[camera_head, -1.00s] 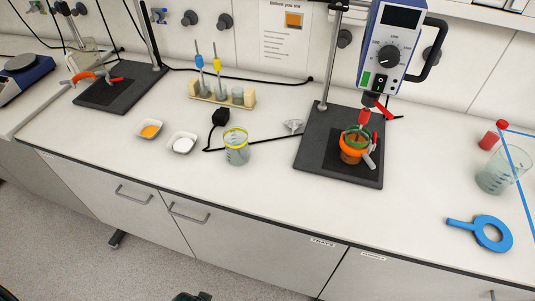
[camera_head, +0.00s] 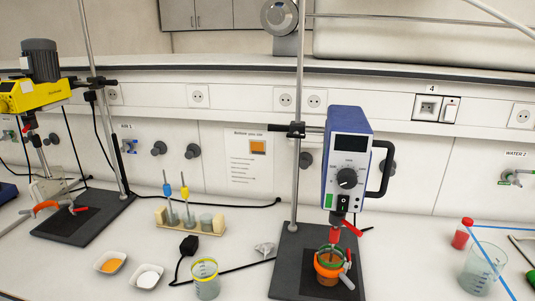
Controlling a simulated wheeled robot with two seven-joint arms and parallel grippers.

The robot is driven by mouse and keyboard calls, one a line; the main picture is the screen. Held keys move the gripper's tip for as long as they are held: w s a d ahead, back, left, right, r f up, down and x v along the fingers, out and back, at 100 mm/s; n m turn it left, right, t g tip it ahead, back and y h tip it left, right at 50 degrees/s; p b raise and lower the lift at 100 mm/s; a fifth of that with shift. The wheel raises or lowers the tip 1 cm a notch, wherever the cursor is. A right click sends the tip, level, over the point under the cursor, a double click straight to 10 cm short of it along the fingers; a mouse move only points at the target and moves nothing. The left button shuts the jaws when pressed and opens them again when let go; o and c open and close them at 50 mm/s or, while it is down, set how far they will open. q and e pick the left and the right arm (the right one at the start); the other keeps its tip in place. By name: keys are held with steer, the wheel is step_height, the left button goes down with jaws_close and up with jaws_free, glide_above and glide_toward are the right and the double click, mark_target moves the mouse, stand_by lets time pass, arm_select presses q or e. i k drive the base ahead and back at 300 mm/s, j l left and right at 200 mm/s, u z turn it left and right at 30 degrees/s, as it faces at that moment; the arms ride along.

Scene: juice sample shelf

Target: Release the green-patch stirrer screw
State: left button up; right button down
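A blue and white stirrer (camera_head: 345,165) with a dark display, a dial and a small green patch (camera_head: 343,201) hangs on an upright metal rod (camera_head: 298,80) at centre right. A black clamp (camera_head: 297,130) joins it to the rod, with dark knobs at the clamp; which one is the screw I cannot tell. A red lever (camera_head: 352,228) sits at the chuck under the stirrer. Below, a vessel with green and orange rings (camera_head: 328,262) stands over the dark base plate (camera_head: 290,265). Neither of my grippers is in view.
A yellow stirrer (camera_head: 28,94) stands on a second stand at left. White dishes (camera_head: 148,276), a yellow-rimmed beaker (camera_head: 206,280) and a wooden rack (camera_head: 208,228) are on the bench. A large beaker (camera_head: 478,272) and a red-capped bottle (camera_head: 462,233) are at right.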

mark_target(296, 135)
steer(key=i+l+u, duration=0.1)
steer(key=l, duration=0.35)
steer(key=i+l, duration=0.1)
steer(key=l, duration=0.35)
steer(key=i+l+u, duration=0.15)
steer(key=l, duration=0.3)
steer(key=k+j, duration=0.1)
steer(key=j, duration=0.25)
steer(key=k+j, duration=0.15)
steer(key=j, duration=0.15)
